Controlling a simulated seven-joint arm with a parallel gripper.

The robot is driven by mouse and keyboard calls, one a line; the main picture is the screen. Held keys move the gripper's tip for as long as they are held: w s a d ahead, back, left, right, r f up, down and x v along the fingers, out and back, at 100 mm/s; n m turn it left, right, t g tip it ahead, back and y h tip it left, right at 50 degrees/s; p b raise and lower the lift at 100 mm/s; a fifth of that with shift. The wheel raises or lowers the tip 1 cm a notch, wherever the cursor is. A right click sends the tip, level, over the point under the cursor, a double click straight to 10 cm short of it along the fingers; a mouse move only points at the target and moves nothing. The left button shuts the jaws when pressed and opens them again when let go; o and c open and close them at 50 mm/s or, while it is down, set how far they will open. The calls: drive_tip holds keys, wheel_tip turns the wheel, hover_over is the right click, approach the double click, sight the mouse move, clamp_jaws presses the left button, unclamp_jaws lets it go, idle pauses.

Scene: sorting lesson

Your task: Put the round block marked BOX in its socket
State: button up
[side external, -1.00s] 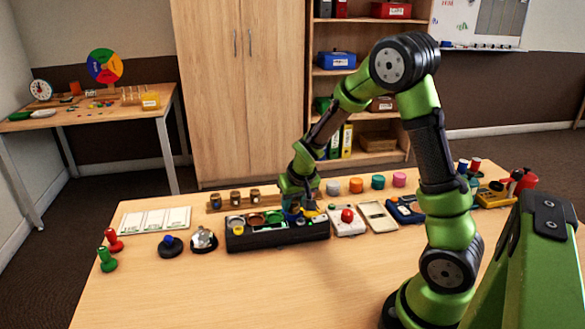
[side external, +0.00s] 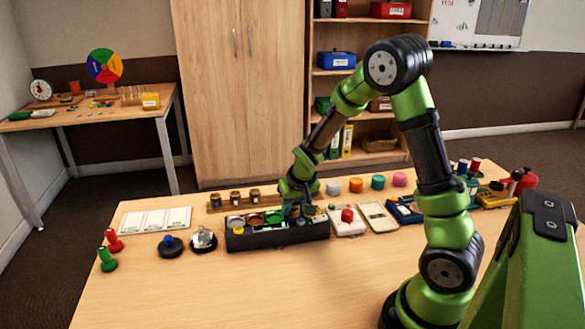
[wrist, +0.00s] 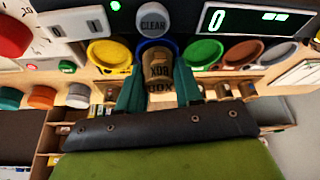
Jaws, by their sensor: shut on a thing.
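My gripper (wrist: 158,88) is shut on a round, brownish-gold block marked BOX (wrist: 157,72), its label upside down in the wrist view. The block is in front of a blue-rimmed socket (wrist: 146,43) and hides part of it; I cannot tell whether it has entered. The socket is in the black sorting console, between a yellow socket (wrist: 108,52) and a green one (wrist: 203,52). In the side view my gripper (side external: 291,210) is over the right part of the console (side external: 276,239), and the block cannot be made out.
A grey CLEAR button (wrist: 152,17) and a green display reading 0 (wrist: 243,19) are close to the sockets. A white box with a red button (side external: 347,216) stands right of the console. A wooden rack with small jars (side external: 236,198) is behind.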

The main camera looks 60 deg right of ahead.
drive_tip(key=shift+f, duration=0.2)
drive_tip(key=shift+r, duration=0.2)
drive_tip(key=shift+r, duration=0.65)
drive_tip(key=shift+f, duration=0.85)
idle(0.6)
drive_tip(key=o, duration=0.7)
drive_tip(key=shift+v, duration=5.55)
drive_tip(key=shift+d+r, duration=0.1)
drive_tip(key=shift+r, duration=2.95)
drive_tip(key=shift+f, duration=0.1)
